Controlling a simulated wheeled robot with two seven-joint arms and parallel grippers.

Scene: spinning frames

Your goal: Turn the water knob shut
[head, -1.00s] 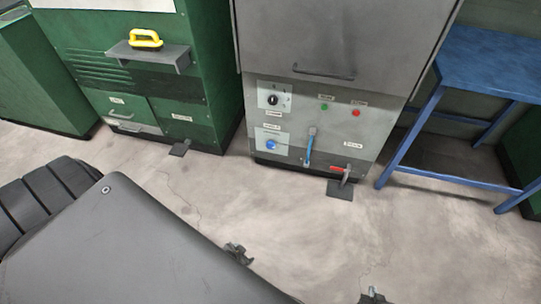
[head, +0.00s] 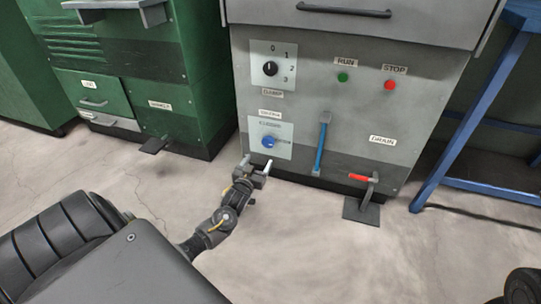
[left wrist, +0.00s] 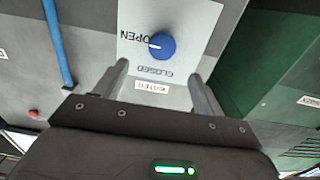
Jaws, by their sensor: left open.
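The blue water knob (head: 268,141) sits on a pale plate (head: 284,152) low on the front of the grey machine. In the left wrist view the knob (left wrist: 162,46) appears with OPEN and CLOSED lettering upside down, and its white mark points to the picture's left. My left gripper (head: 257,166) is open and empty, just below the knob plate in the head view. In the left wrist view its fingers (left wrist: 158,70) are spread, with the knob beyond them and not between them. My right gripper is not in view.
A blue lever (head: 322,143) and a red-handled drain valve (head: 360,178) stand right of the knob. A black dial (head: 270,69) is above it, with a green button (head: 342,77) and red button (head: 390,85). A foot pedal (head: 361,211) projects over the floor.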

